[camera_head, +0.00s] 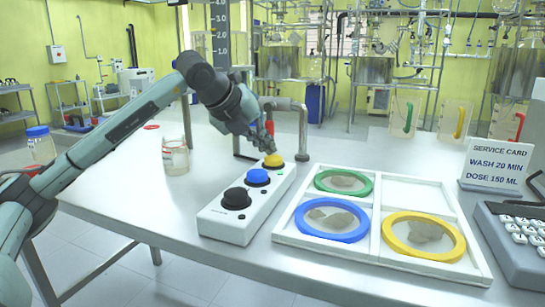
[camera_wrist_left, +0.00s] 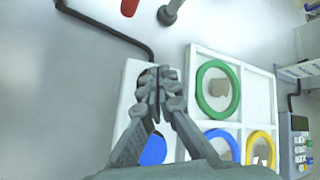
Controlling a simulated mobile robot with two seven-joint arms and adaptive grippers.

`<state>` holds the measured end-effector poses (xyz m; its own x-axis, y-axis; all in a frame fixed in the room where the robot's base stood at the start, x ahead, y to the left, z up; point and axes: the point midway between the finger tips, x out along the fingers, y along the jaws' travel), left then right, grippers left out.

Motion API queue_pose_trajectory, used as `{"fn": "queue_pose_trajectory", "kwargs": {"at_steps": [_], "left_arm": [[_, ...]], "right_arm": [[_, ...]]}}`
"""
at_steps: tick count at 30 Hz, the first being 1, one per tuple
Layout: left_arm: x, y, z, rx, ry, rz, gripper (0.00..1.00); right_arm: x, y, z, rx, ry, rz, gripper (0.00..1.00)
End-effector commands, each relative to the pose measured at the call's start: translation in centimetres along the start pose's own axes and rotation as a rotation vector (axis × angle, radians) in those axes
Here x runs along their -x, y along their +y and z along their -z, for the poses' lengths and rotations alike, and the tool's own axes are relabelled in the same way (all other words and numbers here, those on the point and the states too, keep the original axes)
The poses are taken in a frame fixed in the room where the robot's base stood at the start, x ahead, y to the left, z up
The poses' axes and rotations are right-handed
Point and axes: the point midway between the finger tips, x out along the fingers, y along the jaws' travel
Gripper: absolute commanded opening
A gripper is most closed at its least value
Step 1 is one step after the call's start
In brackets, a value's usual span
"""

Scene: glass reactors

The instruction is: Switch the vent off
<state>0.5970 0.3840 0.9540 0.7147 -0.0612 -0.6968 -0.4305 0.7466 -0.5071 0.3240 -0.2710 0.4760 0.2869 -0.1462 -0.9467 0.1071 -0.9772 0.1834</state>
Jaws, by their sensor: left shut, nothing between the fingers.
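A white control box (camera_head: 222,222) on the table carries a row of three round buttons. The black button (camera_head: 237,198) is nearest, the blue button (camera_head: 257,177) is in the middle and the yellow button (camera_head: 273,160) is at the far end. Small labels on the box are too small to read, so I cannot tell which one is the vent. My left gripper (camera_head: 268,138) is shut and empty, pointing down just above the yellow button; I cannot tell whether it touches it. In the left wrist view my gripper (camera_wrist_left: 158,78) hides the yellow button, and the blue button (camera_wrist_left: 153,150) shows partly.
A white tray (camera_head: 380,258) with green, blue and yellow rings stands right of the box. A bent pipe (camera_head: 304,125) rises behind it. A glass beaker (camera_head: 175,158) stands to the left. A service card (camera_head: 498,162) and a keypad device (camera_head: 515,240) are at the right.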

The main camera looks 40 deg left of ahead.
Motion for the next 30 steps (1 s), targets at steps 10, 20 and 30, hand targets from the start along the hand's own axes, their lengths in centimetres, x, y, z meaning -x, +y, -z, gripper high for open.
{"fn": "queue_pose_trajectory", "kwargs": {"at_steps": [10, 20, 30], "left_arm": [[0.00, -0.01, 0.00, 0.000, 0.000, 0.000, 0.00], [-0.48, 0.33, 0.35, 0.000, 0.000, 0.000, 0.00], [-0.66, 0.46, 0.50, 0.000, 0.001, 0.000, 0.00]], "right_arm": [[-0.02, 0.01, 0.01, 0.000, 0.001, 0.000, 0.00], [-0.59, -0.12, -0.04, 0.000, 0.004, 0.000, 0.00], [-0.81, -0.16, -0.17, 0.000, 0.002, 0.000, 0.00]]}}
